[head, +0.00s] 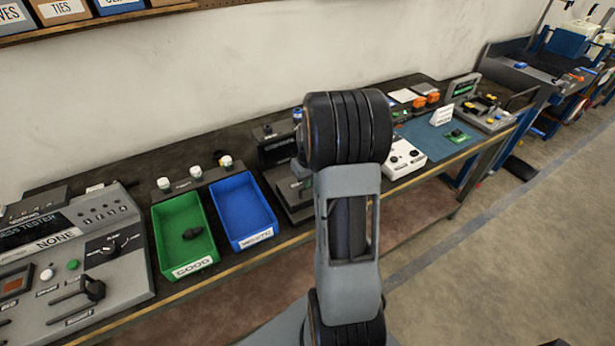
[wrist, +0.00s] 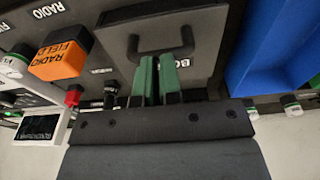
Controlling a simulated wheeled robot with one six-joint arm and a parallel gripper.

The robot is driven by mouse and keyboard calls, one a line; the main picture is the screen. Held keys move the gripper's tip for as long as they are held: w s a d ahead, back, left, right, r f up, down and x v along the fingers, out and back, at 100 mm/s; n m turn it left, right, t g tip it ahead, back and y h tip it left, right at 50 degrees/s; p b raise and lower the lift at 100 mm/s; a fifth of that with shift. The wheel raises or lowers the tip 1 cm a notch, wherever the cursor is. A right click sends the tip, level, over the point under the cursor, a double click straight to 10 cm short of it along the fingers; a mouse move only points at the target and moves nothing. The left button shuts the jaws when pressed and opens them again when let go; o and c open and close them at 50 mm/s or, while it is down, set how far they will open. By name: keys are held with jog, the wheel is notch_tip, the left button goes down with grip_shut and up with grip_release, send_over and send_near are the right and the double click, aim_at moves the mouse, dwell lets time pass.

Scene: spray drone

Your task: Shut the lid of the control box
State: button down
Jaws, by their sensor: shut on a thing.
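In the wrist view, a dark grey plate, which looks like the lid of the control box (wrist: 115,25), carries a black U-shaped handle (wrist: 188,36). My gripper (wrist: 159,60) has its green fingertips closed at the handle's bar, with only a narrow gap between them. It is shut on the handle. Part of a label shows on the plate beside the fingers. How far the lid stands open I cannot tell. In the head view my arm covers the gripper and most of the box area.
A blue bin (head: 244,207) and a green bin (head: 184,232) with a dark item stand left of my arm. A grey tester (head: 75,260) is at far left. In the wrist view an orange block (wrist: 62,55) sits beside the plate. Open floor (head: 480,270) lies at right.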

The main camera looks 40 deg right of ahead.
notch_tip(320, 180, up, 13)
dwell(0.5)
jog(key=s+a+r+t, duration=0.1)
jog(key=s+a, duration=0.5)
jog(key=a, duration=0.4)
jog(key=s+a+r+n+t, duration=0.1)
jog(key=s+a+r+t, duration=0.1)
jog(key=s+a, duration=0.4)
jog(key=a, duration=0.4)
jog(key=shift+a+n, duration=0.2)
jog(key=shift+n, duration=0.1)
jog(key=shift+s+r, duration=0.1)
jog(key=shift+s, duration=0.05)
